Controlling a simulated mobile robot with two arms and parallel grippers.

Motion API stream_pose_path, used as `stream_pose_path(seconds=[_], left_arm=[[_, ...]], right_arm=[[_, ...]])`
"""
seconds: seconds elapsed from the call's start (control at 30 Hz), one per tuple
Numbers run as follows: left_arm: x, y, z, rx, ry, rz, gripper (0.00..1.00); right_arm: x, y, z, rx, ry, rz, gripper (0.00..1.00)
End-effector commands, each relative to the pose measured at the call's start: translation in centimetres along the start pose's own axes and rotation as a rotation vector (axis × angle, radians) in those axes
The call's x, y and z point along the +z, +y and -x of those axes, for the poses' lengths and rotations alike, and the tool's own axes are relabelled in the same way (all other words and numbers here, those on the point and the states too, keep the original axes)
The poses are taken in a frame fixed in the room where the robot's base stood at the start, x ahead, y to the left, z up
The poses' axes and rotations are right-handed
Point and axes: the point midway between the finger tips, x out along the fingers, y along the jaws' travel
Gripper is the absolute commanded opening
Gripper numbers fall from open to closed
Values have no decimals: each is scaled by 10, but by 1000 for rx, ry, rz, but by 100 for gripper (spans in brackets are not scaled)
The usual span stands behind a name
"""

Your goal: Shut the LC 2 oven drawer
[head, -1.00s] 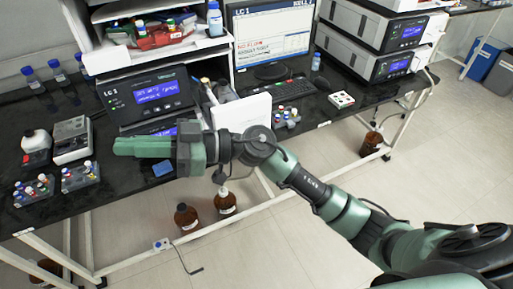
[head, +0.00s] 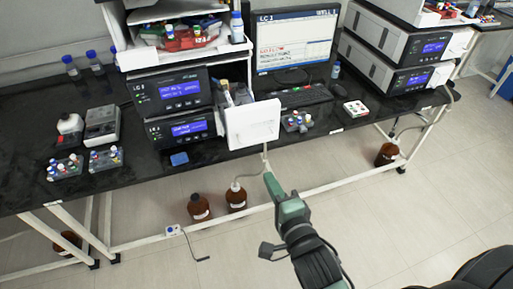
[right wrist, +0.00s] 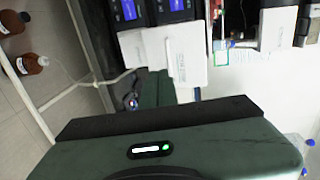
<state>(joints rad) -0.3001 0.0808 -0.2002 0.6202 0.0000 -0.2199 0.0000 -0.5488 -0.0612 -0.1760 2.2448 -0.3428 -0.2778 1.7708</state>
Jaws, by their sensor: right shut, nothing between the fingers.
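A white front panel (head: 252,123) stands out at the right of the left stack, beside its dark modules. It looks like a pulled-out drawer front; I cannot read a label on it. It also shows in the right wrist view (right wrist: 187,55). The modules beside it read LC 1 (head: 170,90). The right stack (head: 385,55) has white parts (head: 456,43) at its right side; no LC 2 label is legible. My right gripper (head: 269,178) is shut and empty, pointing up just below the white panel, apparently apart from it. My left gripper is out of view.
A monitor (head: 292,42) and keyboard (head: 303,97) stand between the stacks. Vial racks (head: 296,121) and a white-topped box (head: 357,109) lie near the bench edge. Brown bottles (head: 199,207) stand on the floor below.

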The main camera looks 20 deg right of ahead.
Motion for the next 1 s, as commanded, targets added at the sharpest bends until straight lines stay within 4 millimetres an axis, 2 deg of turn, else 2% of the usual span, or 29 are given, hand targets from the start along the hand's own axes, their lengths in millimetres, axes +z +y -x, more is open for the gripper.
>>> stream_pose_path(seconds=[0.03, 0.3, 0.5, 0.7, 1.0], left_arm=[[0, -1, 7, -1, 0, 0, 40], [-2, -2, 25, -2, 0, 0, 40], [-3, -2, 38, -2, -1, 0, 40], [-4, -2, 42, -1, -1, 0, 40], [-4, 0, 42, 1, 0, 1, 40]], right_arm=[[0, -5, -11, -4, -1, 4, 0], [0, -5, -70, -4, -1, 4, 0], [0, -12, -100, -3, -2, 3, 0], [0, -14, -113, -2, -2, 1, 0], [0, -13, -114, -2, -1, 2, 0]])
